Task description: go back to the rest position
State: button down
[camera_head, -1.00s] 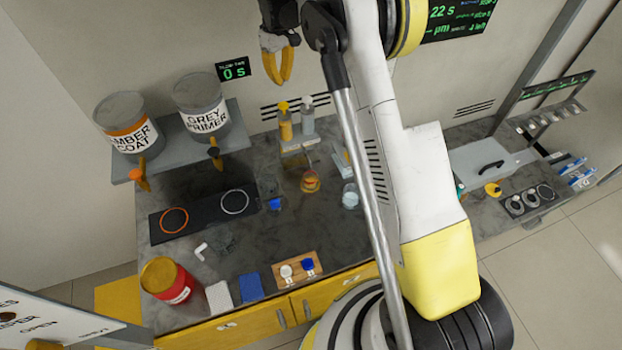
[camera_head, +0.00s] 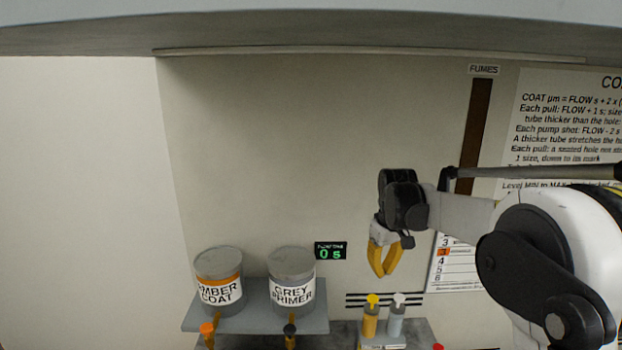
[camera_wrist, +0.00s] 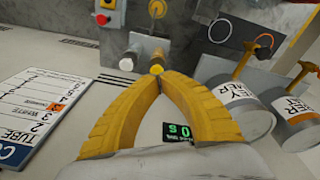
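My gripper (camera_head: 383,272) hangs at the right of centre in the head view, in front of the wall and above the two pump bottles. Its yellow fingers curve together and their tips meet, with nothing seen between them. The wrist view also shows the closed fingers (camera_wrist: 157,76). The yellow-topped bottle (camera_head: 370,322) and the white-topped bottle (camera_head: 397,322) stand below the gripper, apart from it. In the wrist view, the yellow top appears just beyond the fingertips.
The amber coat can (camera_head: 220,290) and grey primer can (camera_head: 292,290) sit on a wall shelf (camera_head: 255,322), left of the gripper. A small display (camera_head: 330,251) reads 0 s. A grey overhang (camera_head: 320,32) crosses the top.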

jog(key=s+f+m+t+b, duration=0.25)
jog(key=s+b, duration=0.65)
jog(key=s, duration=0.8)
jog(key=s+f+m+t+b, duration=0.2)
jog(key=s+f+b, duration=0.5)
jog(key=s+f, duration=0.4)
jog(key=s+t, duration=0.1)
jog(key=s, duration=0.3)
jog(key=shift+f, duration=0.35)
